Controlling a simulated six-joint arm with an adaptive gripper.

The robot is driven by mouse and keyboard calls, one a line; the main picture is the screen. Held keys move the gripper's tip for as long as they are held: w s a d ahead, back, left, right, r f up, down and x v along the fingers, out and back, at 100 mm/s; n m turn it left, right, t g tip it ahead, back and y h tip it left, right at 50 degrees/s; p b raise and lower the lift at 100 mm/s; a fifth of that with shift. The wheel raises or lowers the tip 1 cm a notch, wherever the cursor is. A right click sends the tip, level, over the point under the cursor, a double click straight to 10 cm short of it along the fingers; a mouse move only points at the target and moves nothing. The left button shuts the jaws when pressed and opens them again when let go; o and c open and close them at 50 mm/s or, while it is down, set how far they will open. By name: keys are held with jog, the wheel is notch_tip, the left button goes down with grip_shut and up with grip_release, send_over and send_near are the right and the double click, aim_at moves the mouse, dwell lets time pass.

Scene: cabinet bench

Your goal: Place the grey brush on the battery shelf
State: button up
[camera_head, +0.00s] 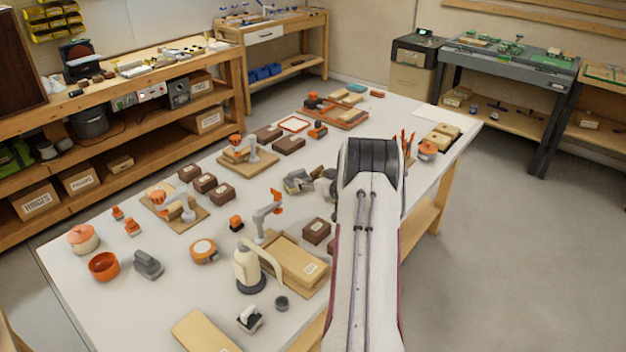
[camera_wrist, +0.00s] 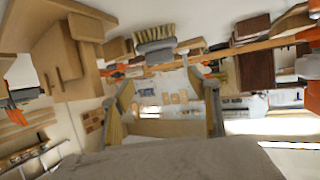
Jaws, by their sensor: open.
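A brush (camera_wrist: 154,45) with a grey body and tan bristles shows in the upper middle of the wrist view, beyond my fingers. My gripper (camera_wrist: 168,88) is open, with one finger on each side of the picture's middle and nothing visible between them. In the head view my arm covers the right middle of the table, and I cannot make out the fingertips clearly. A small grey block-like thing (camera_head: 147,265) stands at the table's front left; I cannot tell whether it is the brush. I cannot identify the battery shelf with certainty.
The white table (camera_head: 190,310) is crowded with dark brown boxes (camera_head: 222,194), an orange bowl (camera_head: 104,266), a cream jug-like container (camera_head: 248,268) and a wooden box (camera_head: 296,264). Wooden shelving (camera_head: 150,129) stands along the left wall. The floor on the right is clear.

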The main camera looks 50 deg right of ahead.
jog(key=w+a+r+g+h, duration=0.15)
jog(key=w+a+r, duration=0.25)
jog(key=a+r, duration=0.95)
jog(key=s+a+r+g, duration=0.1)
jog(key=s+a+r, duration=0.2)
jog(key=a+r, duration=0.35)
jog(key=s+a+r+g, duration=0.1)
jog(key=s+a+r, duration=0.1)
jog(key=a+r, duration=0.45)
jog(key=s+a+n+g+y, duration=0.1)
jog(key=s+a+y, duration=0.1)
jog(key=s+a, duration=0.6)
jog(key=s+a+n+g+y, duration=0.1)
jog(key=s+a, duration=0.5)
jog(key=a, duration=0.5)
jog(key=s+a+f+n+y, duration=0.1)
jog(key=s+a+f, duration=0.1)
jog(key=s+a, duration=0.4)
jog(key=s+a+f+n+g+y, duration=0.1)
jog(key=s+a+f+y, duration=0.1)
jog(key=s+a, duration=0.5)
jog(key=s, duration=0.4)
jog(key=shift+f, duration=0.3)
jog(key=shift+o, duration=0.6)
jog(key=shift+g+y, duration=0.25)
